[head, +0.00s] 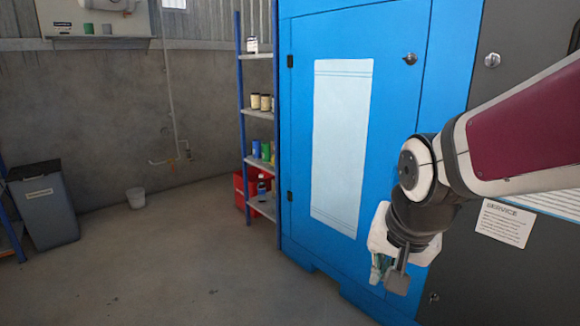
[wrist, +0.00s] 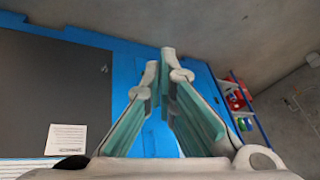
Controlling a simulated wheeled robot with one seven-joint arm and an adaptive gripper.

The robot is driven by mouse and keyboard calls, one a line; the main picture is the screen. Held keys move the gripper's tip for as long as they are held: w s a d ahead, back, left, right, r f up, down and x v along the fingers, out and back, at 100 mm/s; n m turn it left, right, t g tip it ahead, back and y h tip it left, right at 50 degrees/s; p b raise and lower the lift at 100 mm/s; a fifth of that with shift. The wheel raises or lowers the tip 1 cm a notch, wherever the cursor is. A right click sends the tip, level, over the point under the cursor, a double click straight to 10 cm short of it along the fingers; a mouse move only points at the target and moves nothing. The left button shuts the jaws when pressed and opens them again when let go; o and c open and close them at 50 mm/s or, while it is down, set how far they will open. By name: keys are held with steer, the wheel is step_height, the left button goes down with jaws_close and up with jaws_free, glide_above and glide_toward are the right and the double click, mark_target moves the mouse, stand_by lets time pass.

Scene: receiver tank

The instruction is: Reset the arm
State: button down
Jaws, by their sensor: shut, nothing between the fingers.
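My gripper (head: 388,272) hangs at the end of my arm on the right of the head view, pointing down in front of the blue cabinet (head: 400,110). In the wrist view my gripper (wrist: 166,60) has its fingers brought together at the tips, with nothing between them. The blue cabinet (wrist: 205,75) shows behind the fingers there. My arm reaches in from the right edge of the head view, bent at the wrist joint. I cannot tell how far the gripper is from the cabinet.
A blue-framed shelf (head: 259,112) with cans and bottles stands left of the cabinet. A service label (head: 504,222) is on the dark panel. The floor (head: 180,270) at left is clear.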

steer(key=s+d+r+n+g, duration=0.1)
steer(key=s+d+n+g, duration=0.15)
steer(key=s, duration=1.05)
steer(key=s+d+n+g, duration=0.1)
steer(key=s+n+g, duration=0.15)
steer(key=s, duration=1.05)
step_height(320, 180, up, 28)
steer(key=t+p, duration=0.4)
steer(key=p, duration=2.2)
steer(key=shift+w+d, duration=0.25)
steer(key=shift+d, duration=0.1)
